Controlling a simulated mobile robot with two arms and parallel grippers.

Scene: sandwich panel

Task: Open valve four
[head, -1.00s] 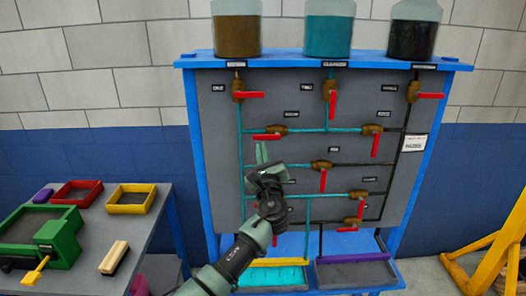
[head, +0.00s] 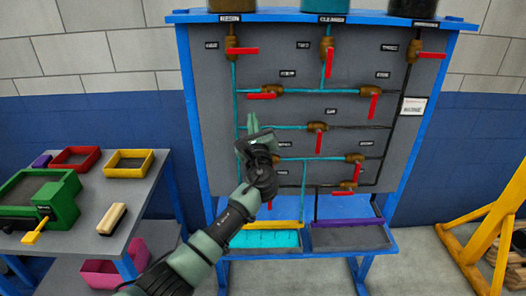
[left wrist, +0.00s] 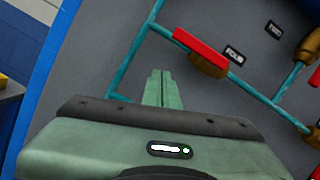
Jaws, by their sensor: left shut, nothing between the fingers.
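Valve four (head: 274,90) is a brown body on a horizontal cyan pipe, under a small label, in the upper left part of the grey panel (head: 205,150). Its red handle (head: 262,96) points left, along the pipe. In the left wrist view the handle (left wrist: 200,47) lies beside the "FOUR" label (left wrist: 235,55). My left gripper (head: 251,122) is shut and empty, its fingers pointing up, just below the handle in the picture. In the left wrist view its fingertips (left wrist: 160,73) appear apart from the handle. My right gripper is not in view.
Other red-handled valves surround it: valve one (head: 232,47) above left, valve two (head: 327,44) above, and a valve (head: 318,127) below right. Cyan and dark pipes cross the panel. Two trays (head: 265,239) (head: 350,238) sit below. A grey table (head: 105,190) stands left.

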